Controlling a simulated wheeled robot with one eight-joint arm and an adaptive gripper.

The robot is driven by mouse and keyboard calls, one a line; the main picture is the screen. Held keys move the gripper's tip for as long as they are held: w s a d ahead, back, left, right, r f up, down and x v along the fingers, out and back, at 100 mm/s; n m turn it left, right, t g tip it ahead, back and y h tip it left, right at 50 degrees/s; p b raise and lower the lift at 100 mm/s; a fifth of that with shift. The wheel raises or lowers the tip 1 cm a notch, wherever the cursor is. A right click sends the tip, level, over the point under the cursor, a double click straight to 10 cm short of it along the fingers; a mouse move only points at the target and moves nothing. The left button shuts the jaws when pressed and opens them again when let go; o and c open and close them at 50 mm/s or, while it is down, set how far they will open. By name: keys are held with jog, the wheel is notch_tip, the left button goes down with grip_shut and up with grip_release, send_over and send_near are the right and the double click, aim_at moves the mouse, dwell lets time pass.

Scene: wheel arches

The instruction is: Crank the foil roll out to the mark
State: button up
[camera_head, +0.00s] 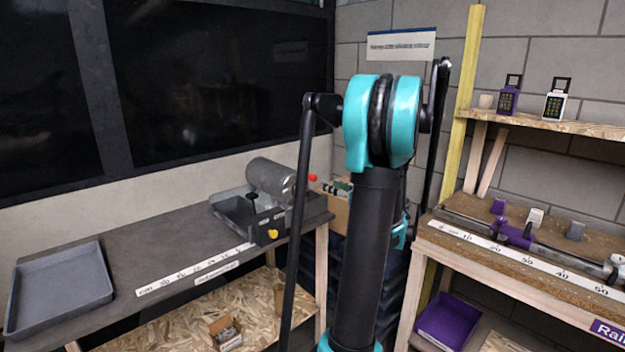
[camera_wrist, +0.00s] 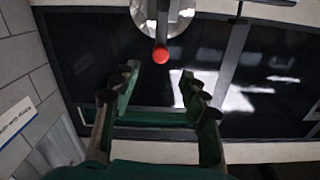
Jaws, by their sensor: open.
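The foil roll (camera_head: 268,178) is a grey cylinder in a dark dispenser (camera_head: 238,212) on the left bench. A red crank knob (camera_head: 312,177) sticks out at its right end. A scale strip (camera_head: 195,270) with numbers runs along the bench's front edge; I cannot make out which mark is meant. In the wrist view, the red knob (camera_wrist: 160,54) ends a grey crank arm in front of the roll's round silver end (camera_wrist: 183,17). My gripper (camera_wrist: 160,78) is open and empty. The knob appears between and beyond its fingertips, apart from them. My arm hides the gripper in the head view.
A grey tray (camera_head: 60,290) lies at the bench's left end. A yellow knob (camera_head: 272,233) is on the dispenser's front. A second bench (camera_head: 530,262) with a ruler and clamps stands at right, a purple bin (camera_head: 446,320) below it. Dark windows (camera_head: 220,75) are behind.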

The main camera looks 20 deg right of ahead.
aim_at(315, 179)
jog(key=x, duration=1)
jog(key=shift+w+a, duration=0.1)
jog(key=shift+w, duration=0.15)
jog(key=shift+c, duration=0.2)
grip_shut()
